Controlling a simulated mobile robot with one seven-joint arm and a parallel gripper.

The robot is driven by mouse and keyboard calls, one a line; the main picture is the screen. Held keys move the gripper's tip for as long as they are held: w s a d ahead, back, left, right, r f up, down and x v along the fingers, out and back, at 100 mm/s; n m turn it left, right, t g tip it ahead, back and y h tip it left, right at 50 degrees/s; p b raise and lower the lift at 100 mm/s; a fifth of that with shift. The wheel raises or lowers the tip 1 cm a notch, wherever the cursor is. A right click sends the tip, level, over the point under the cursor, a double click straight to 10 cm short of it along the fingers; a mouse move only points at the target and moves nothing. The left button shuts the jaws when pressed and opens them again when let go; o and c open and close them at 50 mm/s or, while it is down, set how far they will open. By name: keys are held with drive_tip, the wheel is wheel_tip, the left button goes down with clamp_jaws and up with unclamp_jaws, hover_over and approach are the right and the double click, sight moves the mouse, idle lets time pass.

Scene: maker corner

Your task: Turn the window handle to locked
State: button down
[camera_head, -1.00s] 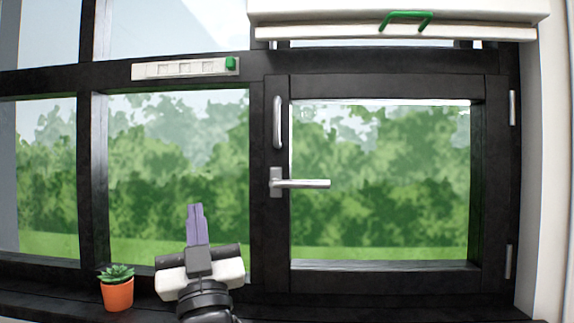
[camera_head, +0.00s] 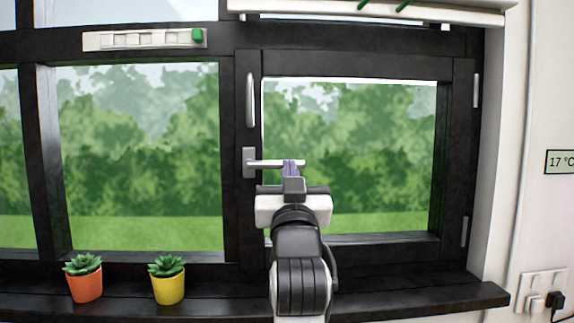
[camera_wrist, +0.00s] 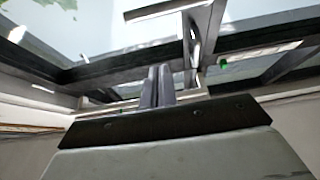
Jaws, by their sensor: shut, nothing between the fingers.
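The window handle (camera_head: 268,163) is a silver lever on a plate on the black window frame. It lies horizontal, pointing right. My gripper (camera_head: 289,166) is shut and empty, pointing up. In the head view its fingertips overlap the lever near its free right end; I cannot tell whether they touch it. In the wrist view the shut fingers (camera_wrist: 157,86) stand in front of a pale bar that looks like the lever (camera_wrist: 188,97). The fingers hide part of it.
A fixed silver pull bar (camera_head: 250,100) is above the handle. A vent strip (camera_head: 145,40) with a green slider is at upper left. An orange pot (camera_head: 85,287) and a yellow pot (camera_head: 168,288) stand on the dark sill (camera_head: 420,298). Wall sockets (camera_head: 540,288) are at right.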

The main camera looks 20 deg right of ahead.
wheel_tip(320, 180, up, 5)
drive_tip(key=p, duration=0.5)
hover_over(275, 164)
drive_tip(key=s+d, duration=0.2)
drive_tip(key=s, duration=0.1)
drive_tip(key=shift+w+a+f, duration=0.1)
drive_tip(key=shift+w+f, duration=0.1)
drive_tip(key=shift+f, duration=0.85)
drive_tip(key=shift+w+a+f, duration=0.1)
drive_tip(key=shift+w+f, duration=0.1)
drive_tip(key=shift+f, duration=0.8)
drive_tip(key=shift+f+m+g+h, duration=0.3)
drive_tip(key=shift+m+h, duration=0.1)
drive_tip(key=shift+m, duration=0.1)
